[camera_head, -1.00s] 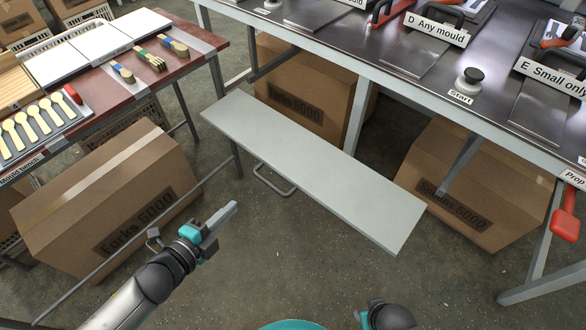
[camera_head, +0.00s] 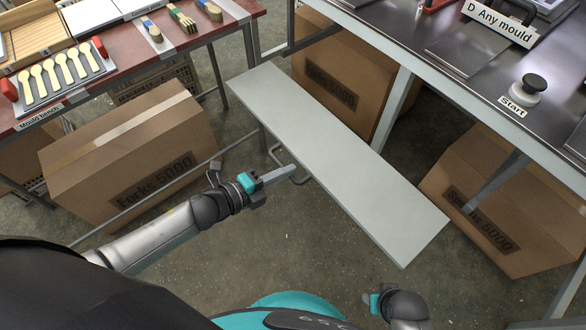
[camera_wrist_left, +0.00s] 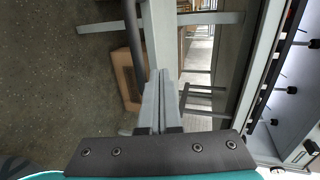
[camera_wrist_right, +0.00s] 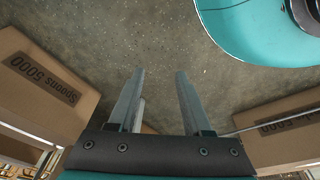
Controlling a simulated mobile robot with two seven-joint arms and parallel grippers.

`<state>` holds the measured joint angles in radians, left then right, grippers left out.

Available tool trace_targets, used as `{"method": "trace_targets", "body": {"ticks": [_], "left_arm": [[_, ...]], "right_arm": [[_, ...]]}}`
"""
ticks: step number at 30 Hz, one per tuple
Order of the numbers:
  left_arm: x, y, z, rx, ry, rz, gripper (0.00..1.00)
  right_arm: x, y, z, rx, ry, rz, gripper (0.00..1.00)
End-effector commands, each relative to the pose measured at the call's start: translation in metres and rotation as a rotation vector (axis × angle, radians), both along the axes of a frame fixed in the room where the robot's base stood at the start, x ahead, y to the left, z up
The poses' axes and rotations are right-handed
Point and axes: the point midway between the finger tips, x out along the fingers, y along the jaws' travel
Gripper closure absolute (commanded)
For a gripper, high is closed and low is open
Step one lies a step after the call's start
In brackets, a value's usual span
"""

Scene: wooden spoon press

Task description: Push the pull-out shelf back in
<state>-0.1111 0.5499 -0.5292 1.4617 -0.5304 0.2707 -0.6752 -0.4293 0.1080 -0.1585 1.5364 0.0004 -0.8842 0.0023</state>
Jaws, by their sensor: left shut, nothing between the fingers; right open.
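The pull-out shelf (camera_head: 340,160) is a long pale grey board, sticking out from under the dark press table, with a grey bar handle (camera_head: 303,180) along its near long edge. My left gripper (camera_head: 290,169) is shut and empty. Its fingertips overlap the handle in the head view, close to the shelf's near edge; I cannot tell whether they touch. In the left wrist view the shut fingers (camera_wrist_left: 160,78) point at pale and dark bars. My right gripper (camera_head: 372,303) is low at the bottom of the head view, away from the shelf; its open, empty fingers show in the right wrist view (camera_wrist_right: 155,75).
The press table (camera_head: 455,60) with its Start button (camera_head: 525,92) stands at right. A red table (camera_head: 110,60) with spoons and brushes stands at left. Cardboard boxes stand at left (camera_head: 130,150), behind the shelf (camera_head: 350,75) and right (camera_head: 510,215). Floor in front of the shelf is clear.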

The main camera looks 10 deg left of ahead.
Motion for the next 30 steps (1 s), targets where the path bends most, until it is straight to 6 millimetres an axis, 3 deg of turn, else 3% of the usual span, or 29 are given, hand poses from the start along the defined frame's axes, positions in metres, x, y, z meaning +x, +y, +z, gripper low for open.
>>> {"method": "trace_targets", "body": {"ticks": [10,30], "left_arm": [[0.019,-0.015,-0.008,0.000,0.001,0.000,1.00],[0.030,-0.023,-0.007,-0.002,-0.001,0.002,1.00]], "right_arm": [[0.006,0.006,0.017,0.008,-0.001,-0.002,0.51],[0.005,0.006,0.018,0.008,0.000,-0.002,0.51]]}}
